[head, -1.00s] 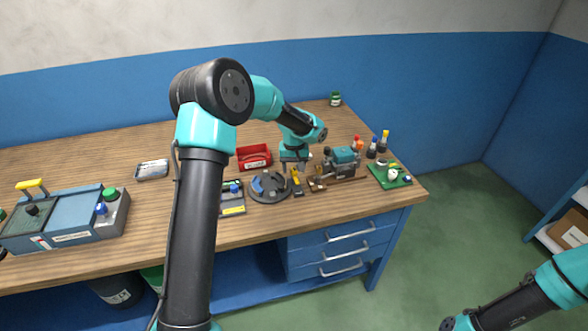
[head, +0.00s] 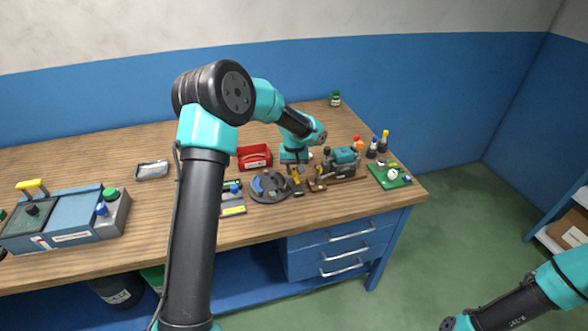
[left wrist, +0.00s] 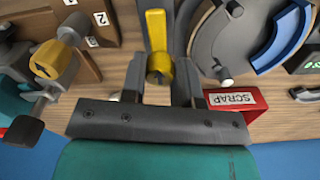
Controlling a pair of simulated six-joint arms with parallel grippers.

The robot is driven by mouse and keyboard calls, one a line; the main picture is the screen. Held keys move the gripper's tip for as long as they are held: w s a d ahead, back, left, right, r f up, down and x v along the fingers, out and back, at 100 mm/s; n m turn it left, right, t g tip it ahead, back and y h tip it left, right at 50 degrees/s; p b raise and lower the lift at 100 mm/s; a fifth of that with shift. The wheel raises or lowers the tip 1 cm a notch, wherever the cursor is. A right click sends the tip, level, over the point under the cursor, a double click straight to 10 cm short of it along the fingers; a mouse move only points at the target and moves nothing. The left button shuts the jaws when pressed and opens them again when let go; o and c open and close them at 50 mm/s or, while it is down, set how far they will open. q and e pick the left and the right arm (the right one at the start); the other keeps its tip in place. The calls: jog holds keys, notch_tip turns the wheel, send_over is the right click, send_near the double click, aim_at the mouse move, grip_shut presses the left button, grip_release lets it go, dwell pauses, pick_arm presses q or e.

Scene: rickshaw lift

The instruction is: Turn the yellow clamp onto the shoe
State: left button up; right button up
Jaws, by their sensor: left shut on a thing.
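The yellow clamp (left wrist: 156,32) is a long yellow bar with a rounded yellow end, upright in the left wrist view. My left gripper (left wrist: 158,68) has a dark finger on each side of the rounded end and is shut on it. In the head view my left gripper (head: 298,170) is low over the bench and mostly covers the clamp. Beside the clamp is a round grey plate (left wrist: 225,35) with a curved blue piece (left wrist: 287,38), which may be the shoe; I cannot be sure. The round plate also shows in the head view (head: 270,198). My right gripper is out of view.
A red SCRAP bin (left wrist: 237,101) is close to my left gripper. A teal machine (head: 343,160) with a yellow knob (left wrist: 52,60) stands on the other side. A green board (head: 388,178) and several bottles are at the bench's right end. The bench's left middle is mostly clear.

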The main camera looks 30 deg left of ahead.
pick_arm(q)
jog(key=shift+m, duration=0.5)
jog(key=m, duration=0.3)
jog(key=shift+m, duration=0.3)
jog(key=m, duration=0.4)
jog(key=shift+m, duration=0.3)
jog(key=m, duration=0.8)
jog(key=shift+m, duration=0.4)
jog(key=o, duration=0.9)
